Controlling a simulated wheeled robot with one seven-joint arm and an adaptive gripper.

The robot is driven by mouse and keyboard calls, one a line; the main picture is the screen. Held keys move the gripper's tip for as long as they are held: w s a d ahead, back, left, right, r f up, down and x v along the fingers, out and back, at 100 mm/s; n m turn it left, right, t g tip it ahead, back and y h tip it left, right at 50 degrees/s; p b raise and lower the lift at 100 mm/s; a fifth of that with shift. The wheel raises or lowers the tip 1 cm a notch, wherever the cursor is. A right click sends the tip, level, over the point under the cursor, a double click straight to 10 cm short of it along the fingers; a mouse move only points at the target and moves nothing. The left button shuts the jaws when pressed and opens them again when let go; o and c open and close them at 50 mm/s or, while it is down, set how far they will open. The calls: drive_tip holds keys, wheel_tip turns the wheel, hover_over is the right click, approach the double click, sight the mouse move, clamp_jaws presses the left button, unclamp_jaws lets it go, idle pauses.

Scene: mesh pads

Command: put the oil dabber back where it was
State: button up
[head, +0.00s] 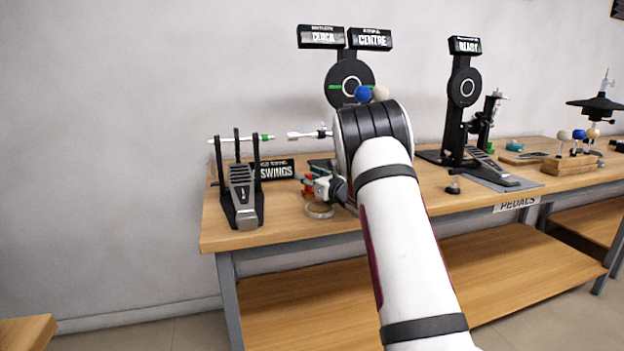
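My arm reaches over the left part of the wooden bench, and its wrist covers the area behind it. What shows of my gripper (325,187) is low over the bench, to the left of the wrist. Its fingers are small and partly hidden, so I cannot tell whether they are open or shut. A shallow round dish (320,209) with an amber inside is on the bench just below it. Small red and green parts (306,186) show at the gripper's left. I cannot make out the oil dabber for certain; it may be hidden by my arm or gripper.
A pedal (242,198) and a "SWINGS" sign (275,169) stand at the bench's (228,238) left. Behind my arm is a round black pad (350,83); another pad (467,88) stands right of it. A wooden block (570,166) holds several ball-headed beaters. Bare bench lies in front.

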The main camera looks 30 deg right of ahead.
drive_tip(key=shift+r, duration=0.1)
drive_tip(key=shift+s, duration=0.3)
drive_tip(key=s+p, duration=0.1)
drive_tip(key=s, duration=1)
drive_tip(key=shift+s+d, duration=0.2)
drive_tip(key=shift+w+a+r+m, duration=0.1)
drive_tip(key=shift+r+m, duration=0.25)
drive_tip(key=shift+m, duration=0.05)
drive_tip(key=r+m+h, duration=0.1)
drive_tip(key=m, duration=0.1)
drive_tip(key=a+r+m+g+h, duration=0.1)
drive_tip(key=r+m, duration=0.1)
drive_tip(key=shift+m, duration=0.3)
drive_tip(key=s+a+r+m+g+h, duration=0.35)
drive_tip(key=s+a+m+g, duration=0.4)
drive_tip(key=s+m, duration=0.6)
drive_tip(key=s+a+f+m+g+y, duration=0.1)
drive_tip(key=s+a+f+m+g, duration=0.1)
drive_tip(key=s+a+m, duration=0.4)
drive_tip(key=s+a+f+m+g+y, duration=0.1)
drive_tip(key=s+a+m, duration=0.4)
drive_tip(key=s, duration=1.2)
drive_tip(key=s+a+f+m+g+y, duration=0.2)
drive_tip(key=s+a+m+g, duration=0.3)
drive_tip(key=s+a, duration=0.6)
drive_tip(key=shift+s+f+m+g+y, duration=0.35)
drive_tip(key=shift+s+m, duration=0.15)
drive_tip(key=shift+m, duration=0.35)
